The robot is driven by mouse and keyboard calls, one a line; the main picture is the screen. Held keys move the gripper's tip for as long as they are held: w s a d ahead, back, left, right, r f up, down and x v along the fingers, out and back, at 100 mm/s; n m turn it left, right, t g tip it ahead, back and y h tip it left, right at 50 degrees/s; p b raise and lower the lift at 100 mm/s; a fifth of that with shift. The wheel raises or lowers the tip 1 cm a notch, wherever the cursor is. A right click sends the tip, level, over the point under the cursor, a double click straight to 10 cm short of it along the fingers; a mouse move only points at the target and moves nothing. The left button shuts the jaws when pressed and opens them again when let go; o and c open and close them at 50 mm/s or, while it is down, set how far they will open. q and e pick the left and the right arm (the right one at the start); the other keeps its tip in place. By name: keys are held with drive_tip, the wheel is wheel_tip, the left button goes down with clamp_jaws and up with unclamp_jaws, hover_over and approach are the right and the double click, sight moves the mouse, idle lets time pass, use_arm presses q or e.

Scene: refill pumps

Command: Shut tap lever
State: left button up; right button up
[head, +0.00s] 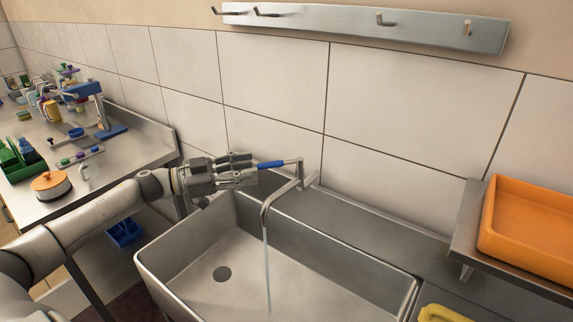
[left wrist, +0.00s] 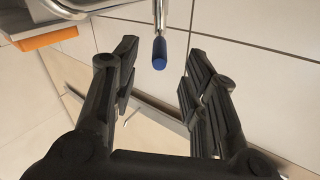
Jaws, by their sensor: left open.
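The tap (head: 268,205) rises behind the steel sink and a thin stream of water (head: 267,270) runs from its spout into the basin. Its lever has a blue handle (head: 271,164) that points left toward my left gripper. My left gripper (head: 254,170) is open, with its fingertips close to the end of the blue handle. In the left wrist view the blue handle end (left wrist: 159,54) lies ahead, between the lines of the two open fingers (left wrist: 158,75), and neither finger is seen touching it. My right gripper is not in view.
The sink (head: 340,250) has a raised steel rim. An orange tray (head: 530,230) sits on a shelf at right, with a yellow item (head: 443,314) below. A hook rail (head: 365,22) is on the tiled wall. A cluttered counter (head: 135,155) is at left.

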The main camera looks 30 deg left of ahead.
sight(284, 162)
use_arm(q)
drive_tip(key=p+x, duration=0.1)
drive_tip(key=x, duration=0.3)
drive_tip(key=shift+w+d+r, duration=0.2)
drive_tip(key=shift+w+d, duration=0.05)
drive_tip(key=shift+w+d+p, duration=0.25)
drive_tip(key=shift+w+p, duration=0.05)
drive_tip(key=shift+p+x, duration=0.7)
drive_tip(key=shift+x, duration=1.55)
drive_tip(key=shift+f, duration=0.15)
clamp_jaws()
